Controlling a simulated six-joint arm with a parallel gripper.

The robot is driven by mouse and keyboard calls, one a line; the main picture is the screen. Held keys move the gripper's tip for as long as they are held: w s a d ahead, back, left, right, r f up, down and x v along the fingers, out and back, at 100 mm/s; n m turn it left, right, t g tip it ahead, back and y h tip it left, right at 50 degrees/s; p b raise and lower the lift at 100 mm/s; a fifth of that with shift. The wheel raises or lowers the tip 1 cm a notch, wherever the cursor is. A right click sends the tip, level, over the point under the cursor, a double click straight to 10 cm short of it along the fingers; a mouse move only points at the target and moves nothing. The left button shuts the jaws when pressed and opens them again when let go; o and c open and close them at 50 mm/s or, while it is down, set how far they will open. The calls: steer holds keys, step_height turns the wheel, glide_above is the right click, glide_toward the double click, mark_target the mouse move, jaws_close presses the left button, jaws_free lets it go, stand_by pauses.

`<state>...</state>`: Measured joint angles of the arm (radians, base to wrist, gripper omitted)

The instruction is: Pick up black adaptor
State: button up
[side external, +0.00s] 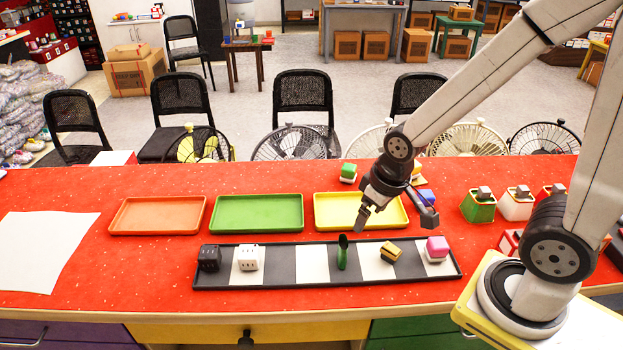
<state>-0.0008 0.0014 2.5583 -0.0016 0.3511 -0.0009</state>
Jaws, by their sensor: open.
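The black adaptor (209,258) sits at the left end of a long black-and-white striped tray (282,276) near the front of the red table. A white adaptor (248,257) stands just to its right on the same tray. My gripper (396,222) is open and empty, pointing down above the table near the right part of the tray and the yellow tray (330,223). It is well to the right of the black adaptor and apart from it.
The striped tray also holds a green spoon-like item (342,252), a yellow-black block (391,251) and a pink-white block (437,248). Orange (157,215) and green (256,213) trays lie behind. Coloured containers (478,207) stand right. White paper (45,250) lies left.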

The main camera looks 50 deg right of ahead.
steer(key=w+a+f+n+g+h, duration=0.25)
steer(key=w+a+n, duration=0.25)
steer(key=w+n, duration=0.5)
steer(key=n+t+h, duration=0.7)
steer(key=n+t, duration=0.2)
steer(key=n, duration=0.8)
glide_toward(207, 255)
steer(key=x, duration=0.3)
steer(key=shift+d, duration=0.45)
steer(key=shift+a+t, duration=0.25)
steer(key=shift+a, duration=0.2)
steer(key=shift+x, duration=1.4)
steer(key=shift+d, duration=0.1)
steer(key=shift+x, duration=2.5)
steer(key=shift+f, duration=0.1)
